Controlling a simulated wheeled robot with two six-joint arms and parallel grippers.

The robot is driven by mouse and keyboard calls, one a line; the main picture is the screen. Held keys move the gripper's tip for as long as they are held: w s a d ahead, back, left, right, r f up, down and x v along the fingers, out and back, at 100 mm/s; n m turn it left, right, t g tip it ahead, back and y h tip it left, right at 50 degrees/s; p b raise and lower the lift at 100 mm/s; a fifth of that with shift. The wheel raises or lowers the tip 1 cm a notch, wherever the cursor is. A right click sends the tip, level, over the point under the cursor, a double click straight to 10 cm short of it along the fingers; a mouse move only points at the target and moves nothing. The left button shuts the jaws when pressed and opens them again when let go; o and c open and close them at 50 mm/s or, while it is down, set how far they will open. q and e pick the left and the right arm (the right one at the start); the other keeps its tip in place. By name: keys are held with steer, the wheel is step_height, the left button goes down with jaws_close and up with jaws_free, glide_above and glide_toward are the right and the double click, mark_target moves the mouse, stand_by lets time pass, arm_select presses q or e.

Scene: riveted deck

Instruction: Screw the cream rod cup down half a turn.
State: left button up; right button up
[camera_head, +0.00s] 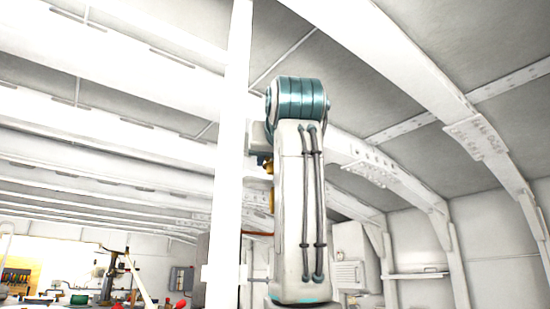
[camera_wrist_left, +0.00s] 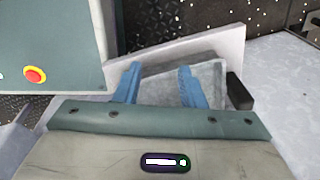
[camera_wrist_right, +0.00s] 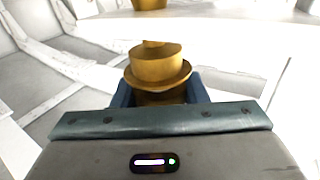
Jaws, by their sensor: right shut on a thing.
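My right gripper (camera_wrist_right: 160,88) is shut on a brass-coloured stepped cup (camera_wrist_right: 156,68) with a wide flange. Its blue fingers show on both sides below the flange, and the cup's lower part is hidden behind my gripper body. No plainly cream cup shows, so I cannot tell whether this is the cream rod cup. Another gold piece (camera_wrist_right: 149,4) is cut off at the top edge of the right wrist view. In the head view my raised arm hides most of the right gripper. My left gripper (camera_wrist_left: 159,82) is open, with its blue fingers apart and nothing visibly held.
A white post (camera_head: 230,150) stands beside my raised arm, under white overhead beams. A cluttered bench with red-tipped levers (camera_head: 180,304) is at the lower left. A grey-white panel (camera_wrist_left: 208,76) lies beyond the left fingers; a pale surface (camera_wrist_left: 285,85) extends to its right.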

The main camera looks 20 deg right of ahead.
steer(key=o, duration=0.9)
steer(key=shift+r, duration=0.1)
steer(key=shift+o, duration=0.4)
steer(key=shift+w, duration=0.15)
steer(key=shift+s+f+b, duration=0.2)
steer(key=shift+s+b, duration=0.2)
steer(key=shift+s, duration=0.05)
steer(key=s+a+b, duration=0.1)
steer(key=s+b, duration=0.3)
steer(key=s, duration=0.5)
steer(key=shift+s+a, duration=0.3)
steer(key=shift+s, duration=0.1)
steer(key=shift+r, duration=0.1)
